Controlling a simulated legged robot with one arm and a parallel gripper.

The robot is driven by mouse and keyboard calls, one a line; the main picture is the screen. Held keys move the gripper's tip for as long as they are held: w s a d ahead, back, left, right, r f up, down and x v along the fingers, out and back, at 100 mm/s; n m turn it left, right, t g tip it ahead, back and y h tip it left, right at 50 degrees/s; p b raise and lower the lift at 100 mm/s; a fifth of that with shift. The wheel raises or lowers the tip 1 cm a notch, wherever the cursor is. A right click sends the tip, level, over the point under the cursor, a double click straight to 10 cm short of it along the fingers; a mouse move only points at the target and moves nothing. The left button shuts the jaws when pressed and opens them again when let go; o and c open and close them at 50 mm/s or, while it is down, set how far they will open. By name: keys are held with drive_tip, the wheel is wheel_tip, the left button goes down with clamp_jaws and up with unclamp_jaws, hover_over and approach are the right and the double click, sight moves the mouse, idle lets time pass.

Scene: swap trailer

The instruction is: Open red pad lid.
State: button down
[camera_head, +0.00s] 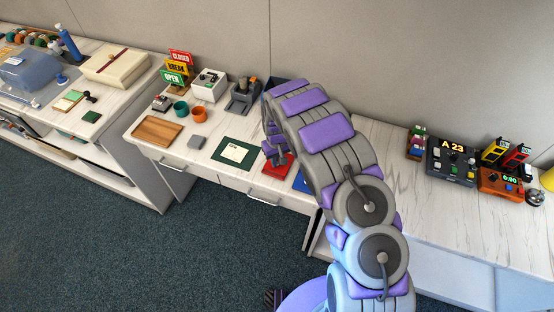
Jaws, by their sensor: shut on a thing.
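The red pad (281,168) lies on the white desk right of the middle, beside a blue pad (300,184). My gripper (275,158) points down at the red pad's far side and is shut on what looks like its lid. My purple and grey arm hides part of both pads and the contact point. I cannot tell from this view how far the lid is raised.
A dark green mat with a card (235,153) lies left of the red pad. Small devices (450,158) stand at the right; the desk between is clear.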

drive_tip(key=shift+d, duration=0.1)
idle(0.4)
drive_tip(key=c, duration=1.1)
unclamp_jaws()
drive_tip(key=shift+r, duration=0.1)
wheel_tip(320, 180, up, 17)
drive_tip(key=p, duration=0.3)
